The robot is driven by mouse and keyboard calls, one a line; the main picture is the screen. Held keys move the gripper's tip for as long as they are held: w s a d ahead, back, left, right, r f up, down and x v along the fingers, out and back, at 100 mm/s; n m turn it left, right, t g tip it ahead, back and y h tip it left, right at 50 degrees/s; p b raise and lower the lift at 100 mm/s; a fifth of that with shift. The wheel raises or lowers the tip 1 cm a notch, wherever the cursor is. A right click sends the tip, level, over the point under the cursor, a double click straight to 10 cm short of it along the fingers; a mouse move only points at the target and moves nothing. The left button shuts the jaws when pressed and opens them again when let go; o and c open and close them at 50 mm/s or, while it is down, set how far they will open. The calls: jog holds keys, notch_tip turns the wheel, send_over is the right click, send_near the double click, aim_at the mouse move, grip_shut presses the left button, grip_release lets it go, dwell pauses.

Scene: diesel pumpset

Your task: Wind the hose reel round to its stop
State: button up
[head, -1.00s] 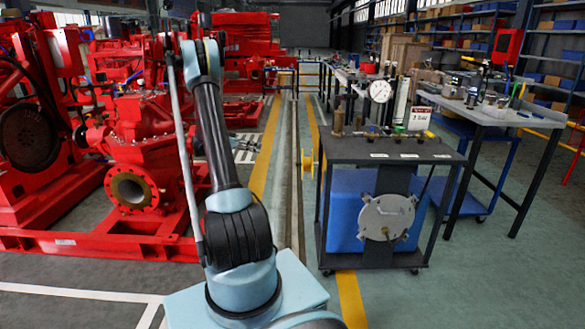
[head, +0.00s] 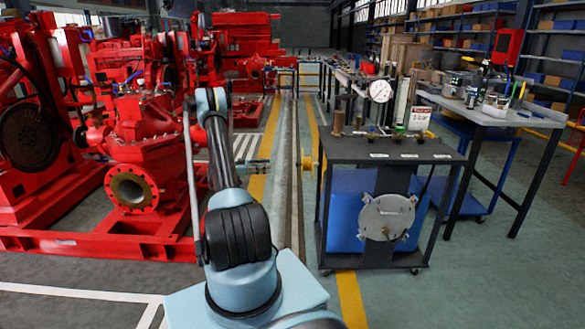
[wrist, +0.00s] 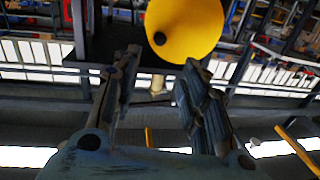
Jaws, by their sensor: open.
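A small yellow reel (head: 308,163) sticks out from the left side of the dark cart. In the wrist view it is a yellow disc (wrist: 185,25) with a dark round spot near its lower left edge; I cannot tell whether that is a knob or a hole. My gripper (head: 266,166) is left of the reel, pointing toward it with a gap between. In the wrist view my gripper (wrist: 160,62) has its fingers spread with nothing between them. The disc lies beyond the fingertips, overlapping the right one in the picture.
The dark cart (head: 385,150) carries a gauge (head: 380,91), valves and a blue tank (head: 350,205), with a round grey plate (head: 387,217) on its front. A red pump (head: 135,185) stands left of my arm.

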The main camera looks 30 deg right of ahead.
jog(key=x, duration=1.5)
grip_shut()
